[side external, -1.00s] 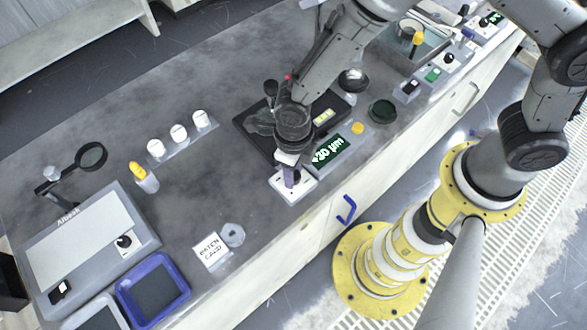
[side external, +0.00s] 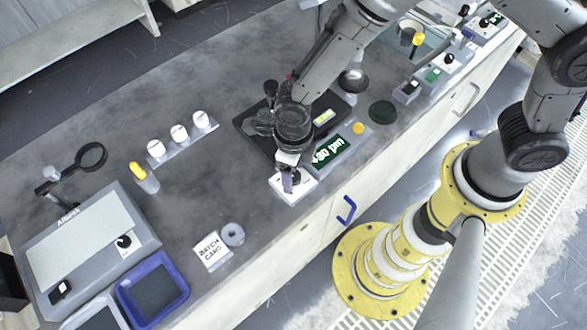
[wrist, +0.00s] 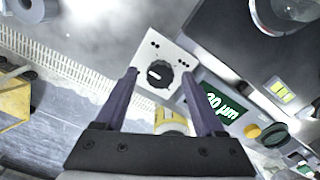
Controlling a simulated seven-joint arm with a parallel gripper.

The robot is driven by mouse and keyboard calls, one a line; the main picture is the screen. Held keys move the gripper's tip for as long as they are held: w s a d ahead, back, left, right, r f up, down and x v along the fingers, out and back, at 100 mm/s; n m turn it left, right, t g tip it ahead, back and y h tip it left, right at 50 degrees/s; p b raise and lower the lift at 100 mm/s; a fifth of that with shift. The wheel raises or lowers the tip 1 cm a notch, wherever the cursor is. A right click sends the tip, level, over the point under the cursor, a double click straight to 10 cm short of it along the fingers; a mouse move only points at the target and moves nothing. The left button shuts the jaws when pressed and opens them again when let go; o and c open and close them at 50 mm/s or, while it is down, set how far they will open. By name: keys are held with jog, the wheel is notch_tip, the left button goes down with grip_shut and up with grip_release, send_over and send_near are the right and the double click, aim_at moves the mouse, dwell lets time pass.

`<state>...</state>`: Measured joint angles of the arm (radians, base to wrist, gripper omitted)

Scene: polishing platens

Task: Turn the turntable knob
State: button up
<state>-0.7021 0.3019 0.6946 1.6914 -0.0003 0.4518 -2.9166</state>
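A black round knob (wrist: 158,73) with a white pointer mark sits on a white square panel (wrist: 151,49), with small black dots around it. In the side view the white panel (side external: 304,186) is at the bench's front edge, and my gripper hides most of its knob. My gripper (wrist: 160,76) is open, with its two purple fingers apart on either side of the knob in the wrist view. Contact cannot be told. In the side view my gripper (side external: 289,184) points down over the panel.
A dark platen unit (side external: 255,142) is behind. A grey box (side external: 48,251) has another knob (side external: 124,241).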

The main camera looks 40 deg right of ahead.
notch_tip(320, 180, up, 14)
dwell(0.6)
jog(key=shift+f, duration=0.1)
